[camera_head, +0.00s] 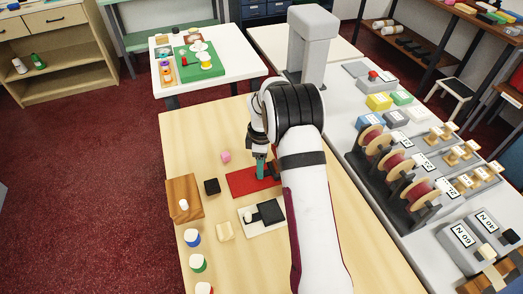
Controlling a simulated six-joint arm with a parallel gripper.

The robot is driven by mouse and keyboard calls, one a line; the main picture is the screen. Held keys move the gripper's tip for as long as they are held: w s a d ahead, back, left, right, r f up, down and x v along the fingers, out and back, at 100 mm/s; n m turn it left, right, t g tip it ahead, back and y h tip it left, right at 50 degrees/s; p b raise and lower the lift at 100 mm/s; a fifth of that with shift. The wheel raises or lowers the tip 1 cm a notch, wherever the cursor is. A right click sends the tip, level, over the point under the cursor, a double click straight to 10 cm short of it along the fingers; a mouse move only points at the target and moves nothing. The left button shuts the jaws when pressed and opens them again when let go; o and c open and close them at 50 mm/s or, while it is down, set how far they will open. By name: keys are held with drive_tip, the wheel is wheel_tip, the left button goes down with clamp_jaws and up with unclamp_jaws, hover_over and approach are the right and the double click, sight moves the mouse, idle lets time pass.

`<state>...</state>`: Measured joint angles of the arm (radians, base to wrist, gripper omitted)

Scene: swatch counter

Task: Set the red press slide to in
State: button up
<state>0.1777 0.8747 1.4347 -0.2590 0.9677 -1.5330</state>
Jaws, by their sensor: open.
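The red press slide (243,183) is a flat red plate lying on the wooden table, in the middle of the view. My gripper (261,173) points down over the plate's right half, with its teal fingertips close to it. It is open. A dark part of the slide shows just right of the fingertips. The slide's knob and its position are hidden by my gripper, and I cannot tell whether the fingers touch it.
Below the red plate lies a white plate (252,229) with a black block and a white knob. A black cube (211,187), a pink ball (225,156), a wooden block (184,195) and a cream block (225,230) are left. Spools (396,165) stand on the right counter.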

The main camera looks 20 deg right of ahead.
wheel_tip(320, 180, up, 15)
drive_tip(key=shift+f, duration=0.2)
drive_tip(key=s+a+r+m, duration=0.3)
drive_tip(key=s, duration=0.3)
drive_tip(key=s+a+r+m, duration=0.3)
drive_tip(key=s, duration=0.3)
drive_tip(key=s+a+f+m+y, duration=0.1)
drive_tip(key=s+a+m, duration=0.2)
drive_tip(key=s+m, duration=0.3)
drive_tip(key=s+a+f+m, duration=0.1)
drive_tip(key=s+a+m, duration=0.2)
drive_tip(key=s, duration=1.3)
drive_tip(key=m, duration=0.3)
drive_tip(key=shift+f+y, duration=0.3)
drive_tip(key=shift+y, duration=0.1)
